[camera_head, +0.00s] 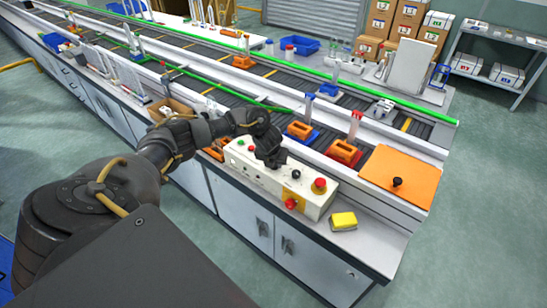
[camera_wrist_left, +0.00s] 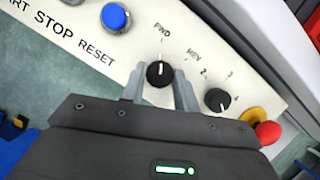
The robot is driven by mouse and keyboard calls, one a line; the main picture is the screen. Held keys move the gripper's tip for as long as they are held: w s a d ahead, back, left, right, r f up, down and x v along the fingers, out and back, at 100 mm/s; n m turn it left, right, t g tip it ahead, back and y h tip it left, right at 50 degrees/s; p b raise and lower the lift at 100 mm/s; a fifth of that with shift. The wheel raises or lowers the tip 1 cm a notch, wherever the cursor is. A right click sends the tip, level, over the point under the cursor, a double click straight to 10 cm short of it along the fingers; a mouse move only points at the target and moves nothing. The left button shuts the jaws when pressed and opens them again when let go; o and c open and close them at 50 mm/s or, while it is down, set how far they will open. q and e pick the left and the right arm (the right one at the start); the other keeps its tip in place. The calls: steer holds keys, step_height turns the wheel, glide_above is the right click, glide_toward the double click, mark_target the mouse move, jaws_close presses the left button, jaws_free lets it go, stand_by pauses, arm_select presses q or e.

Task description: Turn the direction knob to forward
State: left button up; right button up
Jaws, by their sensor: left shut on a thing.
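The direction knob (camera_wrist_left: 160,74) is a round black dial on a white control panel (camera_wrist_left: 75,45). Its white line points up in the left wrist view, at the FWD label (camera_wrist_left: 162,30); the REV label (camera_wrist_left: 194,54) is to the right. My left gripper (camera_wrist_left: 160,84) has one grey finger on each side of the knob and is shut on it. In the head view my left gripper (camera_head: 274,158) is down on the white control box (camera_head: 252,175) and hides the knob. My right gripper is not in view.
A second black knob (camera_wrist_left: 217,99) and a red emergency button (camera_wrist_left: 267,132) are to the right of the gripper. A blue button (camera_wrist_left: 115,17) is to the left. A yellow block (camera_head: 344,221) and an orange board (camera_head: 402,175) are near the bench's right end.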

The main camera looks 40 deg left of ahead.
mark_target(272, 175)
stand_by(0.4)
arm_select(q)
steer(key=o, duration=1)
steer(key=p+v, duration=0.1)
steer(key=v, duration=1)
